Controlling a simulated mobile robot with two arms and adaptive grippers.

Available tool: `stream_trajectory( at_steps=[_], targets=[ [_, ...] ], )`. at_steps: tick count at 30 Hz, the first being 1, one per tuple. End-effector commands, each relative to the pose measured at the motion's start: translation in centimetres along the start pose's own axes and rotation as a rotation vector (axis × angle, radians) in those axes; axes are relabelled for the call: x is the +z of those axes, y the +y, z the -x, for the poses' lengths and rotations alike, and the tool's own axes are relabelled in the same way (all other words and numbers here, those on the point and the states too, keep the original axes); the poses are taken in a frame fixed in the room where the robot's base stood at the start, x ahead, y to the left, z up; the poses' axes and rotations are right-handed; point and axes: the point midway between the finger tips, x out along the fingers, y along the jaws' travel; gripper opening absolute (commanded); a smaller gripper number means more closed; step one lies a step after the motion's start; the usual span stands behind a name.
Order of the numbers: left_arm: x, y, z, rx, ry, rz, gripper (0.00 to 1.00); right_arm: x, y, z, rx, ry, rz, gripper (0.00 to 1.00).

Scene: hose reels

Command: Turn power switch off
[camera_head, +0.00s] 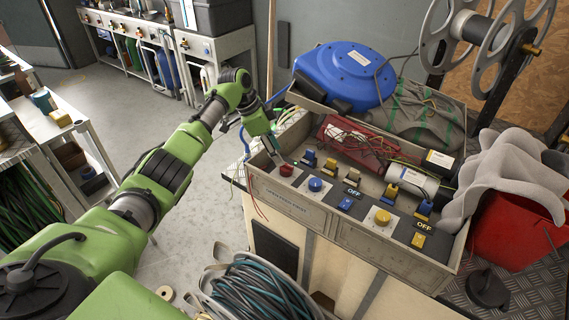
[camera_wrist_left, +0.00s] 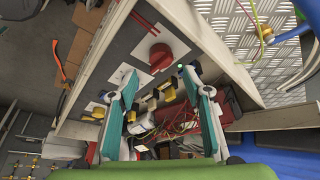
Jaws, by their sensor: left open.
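A grey control box (camera_head: 290,202) stands on a bench in the head view. A red knob (camera_head: 287,170) sits on a pale plate at the left end of its top panel. In the left wrist view the red knob (camera_wrist_left: 160,58) shows ahead, between the lines of the two fingers. My left gripper (camera_head: 279,158) is just beside the knob, with its fingers pointing down. Its teal fingers (camera_wrist_left: 162,88) are spread open with nothing held between them. I cannot tell whether a fingertip touches the knob. My right gripper is not in view.
The panel also carries a blue button (camera_head: 316,184), a yellow button (camera_head: 382,216), toggle switches and OFF labels. Red and green wires lie in the box. A blue hose reel (camera_head: 343,75) stands behind it, and a red bucket (camera_head: 515,225) to the right.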

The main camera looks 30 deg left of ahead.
Motion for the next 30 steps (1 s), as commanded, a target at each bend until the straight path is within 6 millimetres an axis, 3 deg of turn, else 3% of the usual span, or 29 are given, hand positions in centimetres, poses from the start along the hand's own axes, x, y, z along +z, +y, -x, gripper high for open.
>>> stream_trajectory(
  at_steps=[3, 9, 15, 23, 28, 30],
  targets=[
    [0.0, 0.1, -2.7, 0.004, -0.002, 0.001, 0.45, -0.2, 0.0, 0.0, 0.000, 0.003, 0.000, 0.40],
    [0.0, 0.0, -5.6, 0.001, -0.001, 0.001, 0.45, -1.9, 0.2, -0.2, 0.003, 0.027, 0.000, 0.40],
    [0.0, 0.0, -6.7, 0.000, -0.001, -0.001, 0.45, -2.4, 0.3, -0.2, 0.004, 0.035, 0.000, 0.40],
    [0.0, 0.0, -6.8, -0.001, -0.001, -0.001, 0.45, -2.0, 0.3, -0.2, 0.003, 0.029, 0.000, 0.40],
    [0.0, 0.0, -6.8, 0.000, -0.001, -0.001, 0.08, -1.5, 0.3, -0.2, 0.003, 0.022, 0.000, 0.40],
    [0.0, 0.0, -6.8, 0.000, -0.001, -0.001, 0.08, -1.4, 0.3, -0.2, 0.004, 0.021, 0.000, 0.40]
  ],
)
